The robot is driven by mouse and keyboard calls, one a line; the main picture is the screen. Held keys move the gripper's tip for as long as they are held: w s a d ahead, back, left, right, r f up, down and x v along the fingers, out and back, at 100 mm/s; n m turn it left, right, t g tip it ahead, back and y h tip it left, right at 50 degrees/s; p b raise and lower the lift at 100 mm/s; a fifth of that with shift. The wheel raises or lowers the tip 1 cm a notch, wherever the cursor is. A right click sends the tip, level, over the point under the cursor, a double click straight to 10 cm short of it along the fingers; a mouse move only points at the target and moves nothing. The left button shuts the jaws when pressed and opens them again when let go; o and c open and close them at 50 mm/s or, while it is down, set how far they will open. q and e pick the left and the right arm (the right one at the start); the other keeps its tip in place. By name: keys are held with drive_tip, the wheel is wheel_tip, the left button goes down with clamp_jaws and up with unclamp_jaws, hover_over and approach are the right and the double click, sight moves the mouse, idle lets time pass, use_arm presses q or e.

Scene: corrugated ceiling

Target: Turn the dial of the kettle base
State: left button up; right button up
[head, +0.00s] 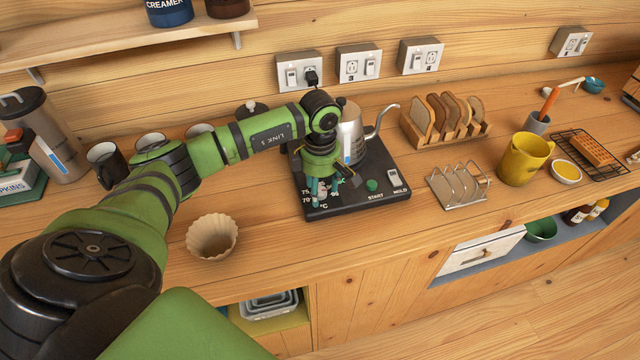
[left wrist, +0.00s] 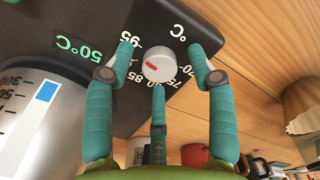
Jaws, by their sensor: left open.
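The black kettle base (head: 385,160) stands on the wooden counter, with a steel gooseneck kettle (head: 352,140) on it. In the left wrist view the dial (left wrist: 160,63) is a round, pale grey knob with a red mark, on the base panel (left wrist: 110,18). Temperature numbers from 70 to 95 ring it. My left gripper (head: 322,190) is over the front left of the base and largely covers the dial in the head view. Its teal fingers (left wrist: 159,72) are open, spread around the dial; I cannot tell whether any touches it. My right gripper is not in view.
A toast rack with bread (head: 450,122), an empty wire rack (head: 460,187) and a yellow jug (head: 524,158) stand to the right. A paper filter cup (head: 212,237) stands to the left near my arm. Dark mugs (head: 105,162) stand farther left. The counter before the base is bare.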

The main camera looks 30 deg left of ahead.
use_arm(q)
clamp_jaws()
